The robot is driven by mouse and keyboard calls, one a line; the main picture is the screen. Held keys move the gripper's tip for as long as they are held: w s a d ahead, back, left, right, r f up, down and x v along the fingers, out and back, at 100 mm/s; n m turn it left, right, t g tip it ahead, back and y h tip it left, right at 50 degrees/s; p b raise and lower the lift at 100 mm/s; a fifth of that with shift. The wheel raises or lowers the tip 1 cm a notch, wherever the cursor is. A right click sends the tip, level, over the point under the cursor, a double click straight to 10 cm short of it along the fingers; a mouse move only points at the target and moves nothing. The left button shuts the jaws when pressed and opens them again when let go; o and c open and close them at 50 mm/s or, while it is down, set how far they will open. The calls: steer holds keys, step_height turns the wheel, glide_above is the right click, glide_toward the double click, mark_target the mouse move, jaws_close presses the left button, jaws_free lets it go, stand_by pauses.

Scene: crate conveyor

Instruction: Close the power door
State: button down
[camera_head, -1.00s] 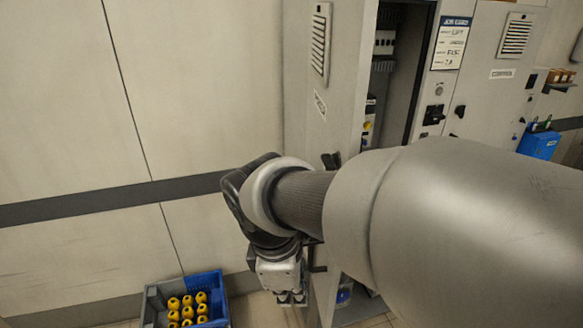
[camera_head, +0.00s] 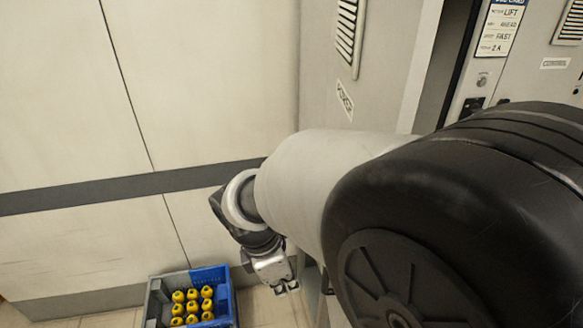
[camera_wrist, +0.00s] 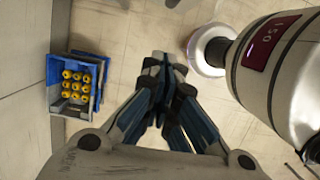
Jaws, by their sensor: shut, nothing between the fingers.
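The power door (camera_head: 345,88) is the grey cabinet panel with a vent and a label reading POWER. It stands open, swung out to the left, and the dark cabinet opening shows to its right. My gripper (camera_head: 286,290) points down beside the door's lower left part, near the wall side. In the wrist view my gripper (camera_wrist: 162,62) has its fingertips together, with nothing between them, over the tiled floor. My arm hides the door's lower part and its handle, so I cannot tell whether the gripper touches the door.
A blue and grey crate (camera_head: 222,283) with several yellow-topped items stands on the floor by the wall; it also shows in the wrist view (camera_wrist: 57,102). The control cabinet door (camera_head: 545,85) at right is shut. Bare floor lies below my gripper.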

steer(key=d, duration=0.1)
steer(key=w+d+f, duration=0.1)
steer(key=d, duration=0.1)
steer(key=d+f+b, duration=0.1)
steer(key=shift+w+d+f, duration=0.2)
steer(key=shift+f, duration=0.05)
steer(key=shift+d, duration=0.15)
